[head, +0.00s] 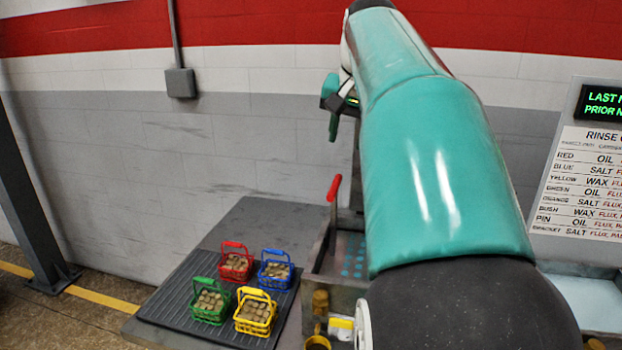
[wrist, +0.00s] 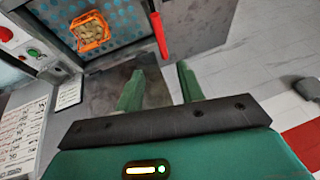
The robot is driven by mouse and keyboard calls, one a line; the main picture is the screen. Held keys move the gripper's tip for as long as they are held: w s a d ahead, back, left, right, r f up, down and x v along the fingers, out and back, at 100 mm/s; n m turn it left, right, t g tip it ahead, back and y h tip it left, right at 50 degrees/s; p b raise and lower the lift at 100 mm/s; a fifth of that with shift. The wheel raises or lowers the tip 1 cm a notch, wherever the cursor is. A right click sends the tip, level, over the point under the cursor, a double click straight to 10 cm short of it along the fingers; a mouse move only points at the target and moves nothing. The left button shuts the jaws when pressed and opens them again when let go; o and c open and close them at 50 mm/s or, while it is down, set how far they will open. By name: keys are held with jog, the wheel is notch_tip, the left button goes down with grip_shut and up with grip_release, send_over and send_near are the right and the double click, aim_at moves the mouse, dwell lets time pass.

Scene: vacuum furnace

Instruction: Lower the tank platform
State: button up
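The tank platform is a blue perforated plate (wrist: 125,15) in the wrist view, with an orange basket (wrist: 90,32) of small parts on it. Part of the blue plate also shows in the head view (head: 354,256), inside the grey tank beside my arm. A red lever handle (head: 334,187) stands up at the tank's edge. It also shows in the wrist view (wrist: 159,36), just beyond my fingertips. My green gripper (wrist: 160,70) is open and empty, with its fingers apart. In the head view my gripper (head: 336,108) is above the red handle, partly hidden by my arm.
Red (head: 235,264), blue (head: 276,270), green (head: 209,302) and yellow (head: 255,313) baskets of parts stand on a black ribbed mat (head: 160,308), left of the tank. A rinse chart (head: 590,180) stands at the right. The wrist view shows a red button (wrist: 5,34).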

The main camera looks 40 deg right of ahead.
aim_at(336, 184)
jog(key=x, duration=1.3)
jog(key=shift+w+f, duration=0.2)
jog(key=shift+d, duration=0.1)
grip_shut()
